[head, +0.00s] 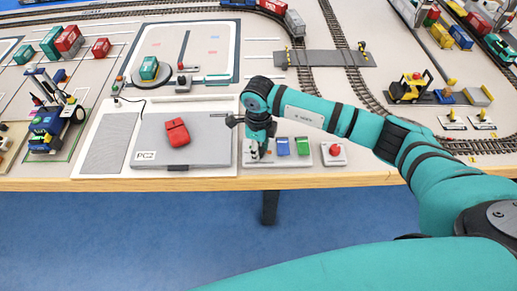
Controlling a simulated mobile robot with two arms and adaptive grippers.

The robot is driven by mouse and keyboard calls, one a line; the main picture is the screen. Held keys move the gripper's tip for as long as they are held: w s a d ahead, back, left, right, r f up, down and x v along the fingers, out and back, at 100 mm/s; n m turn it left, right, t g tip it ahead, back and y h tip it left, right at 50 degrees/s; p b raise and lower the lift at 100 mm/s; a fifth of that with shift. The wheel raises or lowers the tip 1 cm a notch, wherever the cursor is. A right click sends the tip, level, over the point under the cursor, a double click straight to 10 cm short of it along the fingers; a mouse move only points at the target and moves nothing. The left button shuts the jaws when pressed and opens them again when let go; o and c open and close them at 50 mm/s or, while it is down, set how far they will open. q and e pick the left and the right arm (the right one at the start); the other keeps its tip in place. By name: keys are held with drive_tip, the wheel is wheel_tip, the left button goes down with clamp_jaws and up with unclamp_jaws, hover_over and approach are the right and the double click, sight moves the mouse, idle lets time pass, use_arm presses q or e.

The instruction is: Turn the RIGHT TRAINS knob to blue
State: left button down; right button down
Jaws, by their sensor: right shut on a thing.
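My right gripper (257,150) points down over the left part of a white control panel (292,160) at the table's front edge. Its jaws are shut on a small knob there, which the fingers mostly hide. I cannot read the knob's label or tell which colour it points to. On the same panel, right of the gripper, are a blue block-like control (283,147) and a green one (302,146). My left gripper is out of view.
A red push button (335,150) sits on a white base right of the panel. Train tracks and a yellow forklift (410,88) are behind. The wooden edge (130,185) is close in front.

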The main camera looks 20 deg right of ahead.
drive_tip(key=m, duration=0.3)
drive_tip(key=shift+m+b, duration=0.3)
drive_tip(key=shift+m, duration=1.7)
drive_tip(key=shift+r, duration=0.1)
drive_tip(key=c, duration=1)
unclamp_jaws()
drive_tip(key=shift+o, duration=0.2)
wheel_tip(320, 180, up, 12)
